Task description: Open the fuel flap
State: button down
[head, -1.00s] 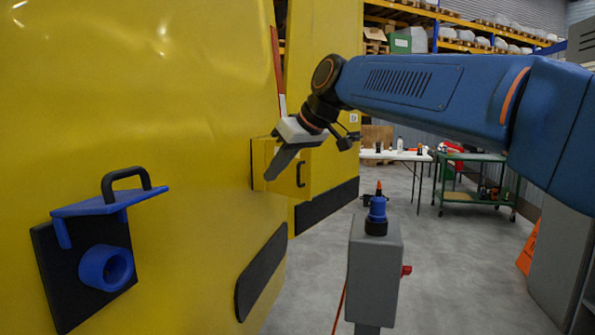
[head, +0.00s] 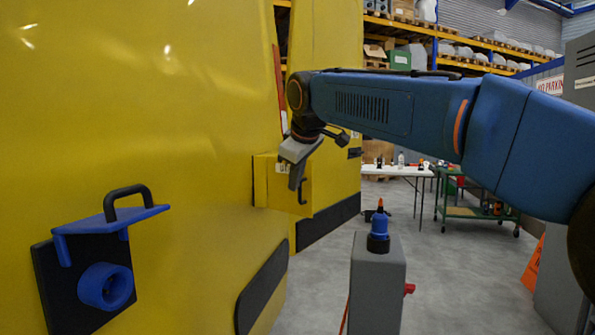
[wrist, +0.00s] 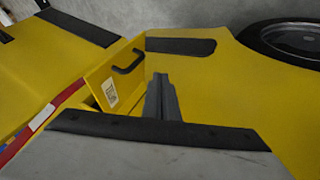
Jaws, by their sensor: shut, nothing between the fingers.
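The fuel flap (head: 262,182) is a small yellow panel with a white label and a black bar handle, standing out from the yellow vehicle wall (head: 150,130). In the wrist view the flap (wrist: 127,80) shows at an angle to the wall, its handle facing the camera. My gripper (head: 295,184) is in front of the flap in the head view and covers part of it. In the wrist view my shut, empty fingers (wrist: 160,88) are just right of the flap's label, beside the panel. I cannot tell whether they touch it.
A blue cover (head: 100,222) with a black handle sits above a blue ring on the near wall. A grey pedestal (head: 378,285) with a blue-topped fitting stands right of the vehicle. A green trolley (head: 478,213) and white table (head: 395,171) are behind. Open floor lies between.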

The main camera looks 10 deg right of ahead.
aim_at(307, 195)
jog(key=w+d+f, duration=0.2)
jog(key=w+f, duration=0.1)
jog(key=w, duration=0.2)
jog(key=shift+w, duration=0.3)
jog(key=shift+w+d, duration=0.55)
jog(key=shift+d, duration=0.35)
jog(key=shift+w+d, duration=0.55)
jog(key=shift+d, duration=0.3)
